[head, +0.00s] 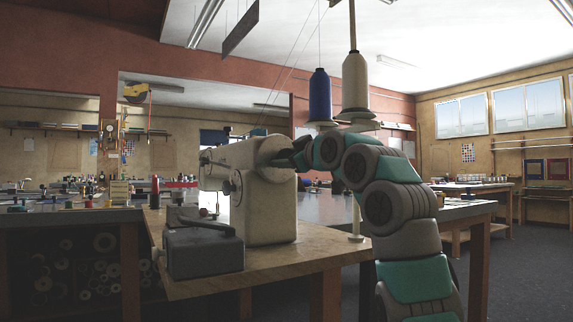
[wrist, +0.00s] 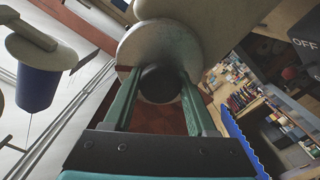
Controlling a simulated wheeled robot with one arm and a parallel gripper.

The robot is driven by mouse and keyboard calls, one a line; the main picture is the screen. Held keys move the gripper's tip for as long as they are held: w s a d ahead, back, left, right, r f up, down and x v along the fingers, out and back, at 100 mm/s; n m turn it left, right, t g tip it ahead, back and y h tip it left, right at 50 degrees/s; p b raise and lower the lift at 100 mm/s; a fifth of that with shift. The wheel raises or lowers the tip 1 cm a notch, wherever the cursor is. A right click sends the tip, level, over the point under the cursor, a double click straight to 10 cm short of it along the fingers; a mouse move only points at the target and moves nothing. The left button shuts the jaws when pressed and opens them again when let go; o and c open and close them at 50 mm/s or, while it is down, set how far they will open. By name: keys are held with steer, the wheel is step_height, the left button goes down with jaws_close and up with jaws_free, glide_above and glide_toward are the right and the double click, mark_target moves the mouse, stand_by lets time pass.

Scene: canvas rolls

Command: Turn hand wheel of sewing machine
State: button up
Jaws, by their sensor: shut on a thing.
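The sewing machine (head: 265,205) is a cream-coloured body standing on a wooden table. Its round hand wheel (head: 276,151) is on the upper right end, partly hidden by my gripper (head: 296,157) in the head view. In the wrist view the hand wheel (wrist: 160,45) is a pale disc with a dark round knob (wrist: 160,82) at its centre. My gripper (wrist: 160,92) has its two green fingers on either side of the dark knob, shut on it. The fingertips reach the face of the wheel.
A grey box (head: 204,252) stands at the table's front left. A blue thread cone (head: 319,97) and a cream cone (head: 355,85) stand on a thread stand behind my arm.

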steer(key=m+b, duration=0.1)
steer(key=m, duration=0.2)
steer(key=shift+f+m, duration=0.1)
steer(key=shift+m, duration=0.8)
steer(key=shift+w+d+m+b, duration=0.1)
steer(key=shift+m+b, duration=0.2)
steer(key=shift+m, duration=0.3)
steer(key=shift+m, duration=0.5)
steer(key=shift+m, duration=0.7)
